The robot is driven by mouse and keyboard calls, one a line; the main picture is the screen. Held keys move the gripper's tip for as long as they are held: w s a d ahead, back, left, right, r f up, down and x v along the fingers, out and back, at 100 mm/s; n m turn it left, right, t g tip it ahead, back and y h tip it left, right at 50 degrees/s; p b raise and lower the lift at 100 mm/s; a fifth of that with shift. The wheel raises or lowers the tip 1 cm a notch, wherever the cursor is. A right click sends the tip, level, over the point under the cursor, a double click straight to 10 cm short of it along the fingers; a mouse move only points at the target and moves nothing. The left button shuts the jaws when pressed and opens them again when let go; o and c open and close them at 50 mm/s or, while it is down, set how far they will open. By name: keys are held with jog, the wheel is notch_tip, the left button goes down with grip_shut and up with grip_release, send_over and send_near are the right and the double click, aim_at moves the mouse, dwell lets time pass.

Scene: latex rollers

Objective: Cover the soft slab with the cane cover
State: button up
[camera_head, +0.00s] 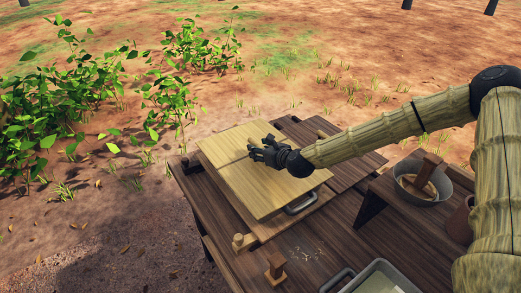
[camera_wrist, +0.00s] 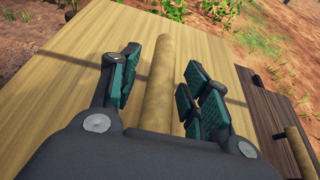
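The cane cover, a pale yellow flat panel (camera_head: 262,192), lies on the table over a board with a metal handle (camera_head: 300,203) showing at its near right edge. The panel also fills much of the wrist view (camera_wrist: 60,75). A round tan bar (camera_wrist: 162,85) stands out from the panel in the wrist view. My gripper (camera_head: 256,150) is over the middle of the panel. In the wrist view its green-padded fingers (camera_wrist: 160,80) stand apart on either side of the bar, with a small gap at the left. The soft slab is not visible; whether it is under the panel cannot be seen.
The dark wooden table (camera_head: 325,240) bears two small wooden pieces (camera_head: 240,242) (camera_head: 276,268) near its front. A grey bowl (camera_head: 421,190) with a wooden piece in it stands at the right. A pale tray (camera_head: 380,280) is at the bottom edge. Leafy plants (camera_head: 60,110) grow beyond the table's left.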

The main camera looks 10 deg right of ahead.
notch_tip(320, 180, up, 10)
dwell(0.8)
jog(key=shift+r, duration=0.1)
notch_tip(320, 180, up, 5)
jog(key=shift+f+p, duration=0.1)
jog(key=shift+p, duration=1.05)
jog(key=shift+f, duration=0.15)
